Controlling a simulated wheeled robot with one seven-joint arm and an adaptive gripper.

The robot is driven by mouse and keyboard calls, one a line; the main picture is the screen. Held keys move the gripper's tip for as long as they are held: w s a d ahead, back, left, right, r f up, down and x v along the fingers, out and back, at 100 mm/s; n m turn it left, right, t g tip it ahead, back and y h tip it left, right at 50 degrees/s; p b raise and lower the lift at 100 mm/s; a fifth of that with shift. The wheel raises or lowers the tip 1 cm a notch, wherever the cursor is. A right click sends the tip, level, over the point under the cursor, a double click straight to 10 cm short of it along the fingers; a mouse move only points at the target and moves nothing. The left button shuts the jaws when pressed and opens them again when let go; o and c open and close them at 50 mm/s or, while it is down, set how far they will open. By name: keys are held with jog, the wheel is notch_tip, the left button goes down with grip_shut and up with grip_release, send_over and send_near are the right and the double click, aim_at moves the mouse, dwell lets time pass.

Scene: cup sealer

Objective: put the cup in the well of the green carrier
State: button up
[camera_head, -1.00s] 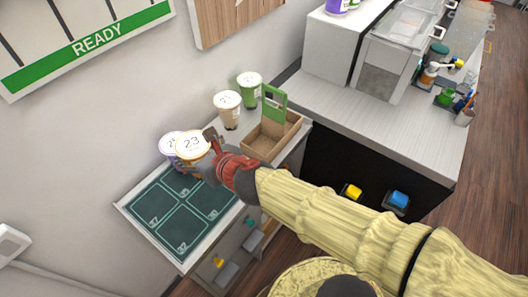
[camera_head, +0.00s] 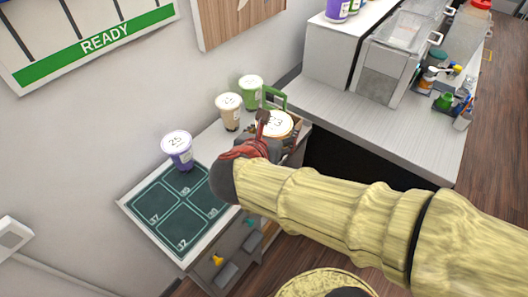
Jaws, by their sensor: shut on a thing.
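A cup with a white lid marked 23 (camera_head: 275,124) is held in my gripper (camera_head: 262,130), which is shut on it. The cup's lower part is hidden behind the gripper and arm. The green carrier shows as a green upright handle panel (camera_head: 273,97) behind the cup and a bit of brown box wall (camera_head: 300,130) to its right. The cup overlaps the carrier in this view. The wells are hidden, so I cannot tell whether the cup is above the carrier or inside it.
A green cup (camera_head: 251,92) and a tan cup (camera_head: 229,110) stand left of the carrier near the wall. A purple cup (camera_head: 178,150) stands at the back of a dark numbered mat (camera_head: 160,210). A grey counter (camera_head: 380,140) lies to the right.

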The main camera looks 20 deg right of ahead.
jog(key=shift+s+d+r+m+h, duration=0.3)
jog(key=shift+d+h, duration=0.1)
jog(key=shift+d, duration=0.15)
jog(key=shift+w+d+f+g, duration=0.1)
jog(key=shift+d+g, duration=0.1)
jog(key=shift+g, duration=0.1)
jog(key=w+f+b, duration=0.5)
jog(key=w+f, duration=0.7)
jog(key=w, duration=0.1)
jog(key=shift+w+a+f, duration=0.15)
jog(key=shift+w+f, duration=0.25)
jog(key=shift+f+b, duration=0.15)
jog(key=shift+b, duration=0.25)
jog(key=o, duration=1.6)
jog(key=shift+o, duration=0.5)
